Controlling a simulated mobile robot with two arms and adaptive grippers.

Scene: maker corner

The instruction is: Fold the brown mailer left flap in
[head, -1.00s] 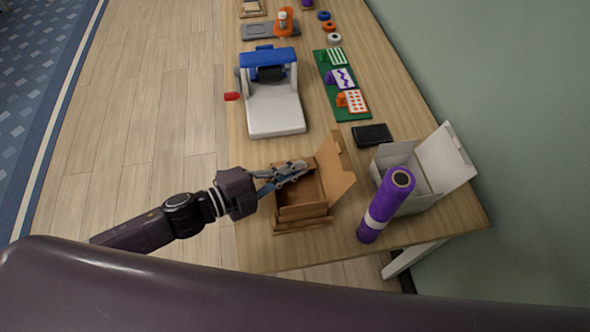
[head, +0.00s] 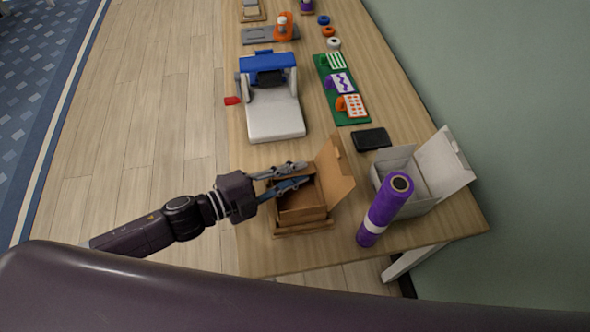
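The brown mailer (head: 301,205) stands open on the wooden table near its front edge. Its large lid (head: 334,172) stands up on the right side, tilted outward. A low front piece (head: 303,228) shows at the near side. My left gripper (head: 303,174) reaches in from the left, with its two fingers spread apart over the mailer's left and far side. The fingers hide the left flap, so I cannot tell its angle or whether they touch it. Nothing shows between the fingers. My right gripper is not in view.
A purple roll (head: 385,209) stands close to the right of the mailer, before an open white box (head: 424,172). A black wallet-like item (head: 371,139) lies behind. A white and blue press (head: 273,103) stands farther back. Bare table lies left of the mailer.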

